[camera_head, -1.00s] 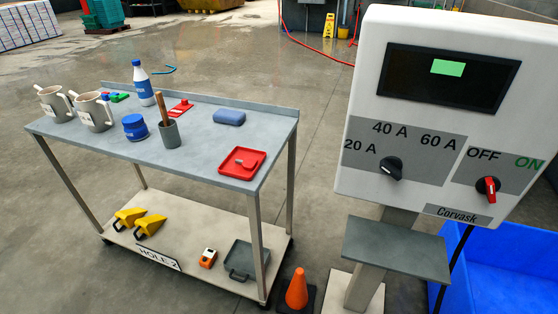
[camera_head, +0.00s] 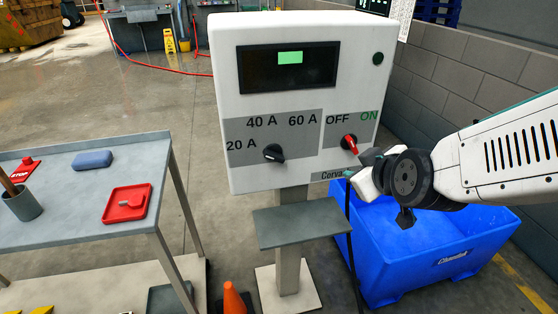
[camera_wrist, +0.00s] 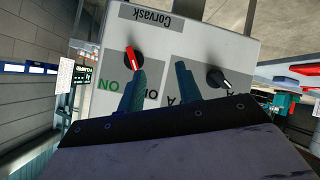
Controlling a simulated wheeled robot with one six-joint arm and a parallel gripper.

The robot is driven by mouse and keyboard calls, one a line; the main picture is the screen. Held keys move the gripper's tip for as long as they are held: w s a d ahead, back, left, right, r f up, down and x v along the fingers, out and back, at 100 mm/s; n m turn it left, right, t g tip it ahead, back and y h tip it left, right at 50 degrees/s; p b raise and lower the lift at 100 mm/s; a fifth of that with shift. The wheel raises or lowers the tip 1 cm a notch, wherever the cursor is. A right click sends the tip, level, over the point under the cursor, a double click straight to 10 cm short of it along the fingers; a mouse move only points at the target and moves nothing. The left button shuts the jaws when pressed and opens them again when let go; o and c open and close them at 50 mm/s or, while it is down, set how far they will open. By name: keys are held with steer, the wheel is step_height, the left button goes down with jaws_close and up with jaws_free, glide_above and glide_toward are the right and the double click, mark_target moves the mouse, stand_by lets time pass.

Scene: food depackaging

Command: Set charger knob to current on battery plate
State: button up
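The white charger (camera_head: 225,60) labelled Corvask stands on a post in the head view, with a green-lit screen. Its black current knob (camera_head: 273,152) sits below the marks 20 A, 40 A and 60 A. In the wrist view, upside down, this knob (camera_wrist: 217,78) has a white tip apparently toward 20 A. The red OFF/ON knob (camera_head: 349,142) is to its right. My gripper (camera_wrist: 160,67) is open and empty before the panel, between the two knobs in the wrist view; one finger overlaps the red knob's edge. Contact cannot be told. I make out no battery plate.
A blue crate (camera_head: 410,290) stands right of the charger, before a block wall. A small grey shelf (camera_head: 290,227) juts below the panel. A grey cart (camera_head: 75,195) with a red tray (camera_head: 127,203) is at left. An orange cone (camera_head: 233,300) stands between.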

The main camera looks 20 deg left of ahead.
steer(key=a+f+n+t+y, duration=0.2)
steer(key=a+f+n, duration=0.1)
steer(key=a, duration=0.6)
steer(key=n+t+y, duration=0.2)
steer(key=n+t, duration=0.1)
steer(key=n, duration=0.1)
glide_toward(276, 159)
steer(key=x, duration=0.9)
steer(key=shift+w+a+f, duration=0.1)
steer(key=shift+w+a, duration=0.05)
steer(key=shift+w, duration=0.1)
jaws_close()
